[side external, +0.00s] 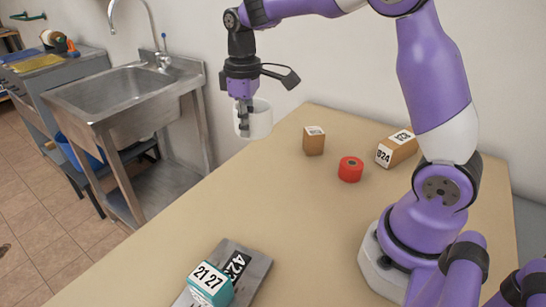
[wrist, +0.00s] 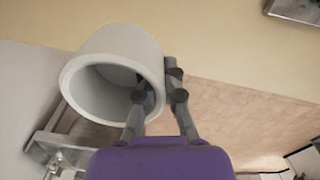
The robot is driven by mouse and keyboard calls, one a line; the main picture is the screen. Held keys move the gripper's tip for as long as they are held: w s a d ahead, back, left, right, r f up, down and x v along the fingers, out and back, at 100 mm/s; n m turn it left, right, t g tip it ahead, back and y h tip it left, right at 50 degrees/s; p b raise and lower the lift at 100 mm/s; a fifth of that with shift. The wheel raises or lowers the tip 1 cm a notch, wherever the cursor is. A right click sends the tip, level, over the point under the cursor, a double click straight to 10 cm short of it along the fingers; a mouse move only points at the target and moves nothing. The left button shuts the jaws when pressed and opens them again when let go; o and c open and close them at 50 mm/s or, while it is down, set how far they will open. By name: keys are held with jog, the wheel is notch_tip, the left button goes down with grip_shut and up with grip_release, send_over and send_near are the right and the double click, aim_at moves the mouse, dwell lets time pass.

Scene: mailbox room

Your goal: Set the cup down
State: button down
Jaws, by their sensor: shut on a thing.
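A white cup (side external: 259,121) is held in the air by my gripper (side external: 244,130), above the far left part of the tan table (side external: 230,205). In the wrist view the cup (wrist: 118,50) shows its open mouth towards the camera. My gripper's fingers (wrist: 160,85) are shut on the cup's wall, one finger inside the mouth and one outside. In the side view the cup looks roughly upright and clear of the table top. Its exact height above the table is hard to tell.
A brown box (side external: 313,142), a red cylinder (side external: 350,169) and a longer brown box (side external: 396,150) stand towards the back wall. A teal box (side external: 210,286) sits on a grey plate (side external: 257,268) at the front. The table's middle is clear. A steel sink (side external: 120,92) stands left.

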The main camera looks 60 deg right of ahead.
jog(key=s+a+m, duration=0.1)
jog(key=s+a, duration=0.3)
jog(key=a, duration=0.7)
send_over(246, 182)
notch_tip(246, 182, down, 7)
jog(key=shift+f, duration=2.15)
jog(key=shift+f, duration=0.1)
jog(key=c, duration=1)
grip_release()
